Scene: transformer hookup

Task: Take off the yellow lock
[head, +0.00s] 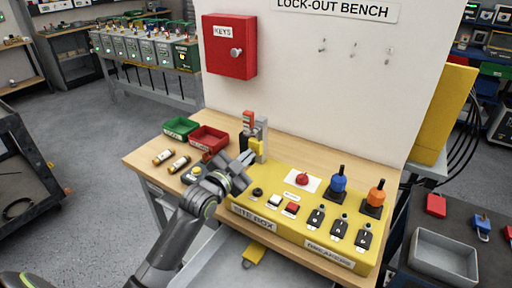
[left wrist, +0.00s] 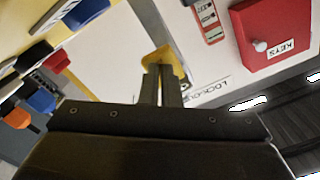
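The yellow lock (head: 257,149) is a small yellow block at the back left corner of the yellow site box, beside an upright switch (head: 248,121) with a red and white label. A grey piece stands just above and behind it. My left gripper (head: 247,160) reaches it from the front left. In the left wrist view the two fingers are close together on the yellow lock (left wrist: 163,57), which shows around their tips. I cannot tell whether its shackle is still through anything. My right gripper is not in view.
The yellow site box (head: 275,222) carries buttons, breakers and blue and orange plugs. A green bin (head: 181,127), a red bin (head: 209,138) and fuses (head: 163,157) lie left. A red key cabinet (head: 229,46) hangs behind. Another yellow piece (head: 254,254) is below the front edge.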

